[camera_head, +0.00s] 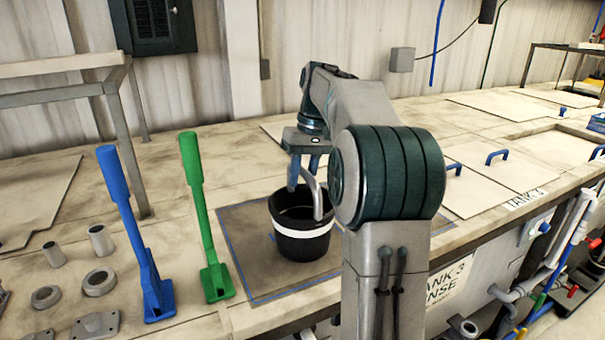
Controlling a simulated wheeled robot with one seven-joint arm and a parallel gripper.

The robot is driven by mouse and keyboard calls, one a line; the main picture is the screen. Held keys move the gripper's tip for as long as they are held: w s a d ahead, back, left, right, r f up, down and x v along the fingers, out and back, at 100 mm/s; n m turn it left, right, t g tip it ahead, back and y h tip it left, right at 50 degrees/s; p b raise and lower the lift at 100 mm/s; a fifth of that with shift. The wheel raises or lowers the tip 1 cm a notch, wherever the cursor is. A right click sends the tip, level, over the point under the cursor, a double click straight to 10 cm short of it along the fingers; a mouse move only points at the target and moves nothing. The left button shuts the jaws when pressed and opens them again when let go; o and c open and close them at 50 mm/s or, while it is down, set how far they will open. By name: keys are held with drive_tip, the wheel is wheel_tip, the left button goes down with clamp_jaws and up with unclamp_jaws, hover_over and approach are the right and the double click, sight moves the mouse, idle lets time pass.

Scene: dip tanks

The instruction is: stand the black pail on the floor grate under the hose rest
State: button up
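The black pail (301,246) with a white band stands upright on a dark mat (239,236) outlined in blue, on the bench top. Its grey handle (318,197) stands up above the rim. My gripper (304,178) is just above the pail, pointing down, with its two blue fingers apart near the top of the handle. Whether a finger touches the handle I cannot tell. My arm covers the space right of the pail. I cannot make out a floor grate or a hose rest.
A blue lever (131,220) and a green lever (203,215) stand left of the pail. Grey pipe fittings (99,282) lie at the front left. Lids with blue handles (497,157) and a Tank 3 sign (450,282) are right. Pipes (540,285) run below the bench edge.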

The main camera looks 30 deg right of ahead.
drive_tip(key=shift+o, duration=0.6)
drive_tip(key=shift+r, duration=0.15)
wheel_tip(320, 180, up, 12)
drive_tip(key=d+p, duration=0.2)
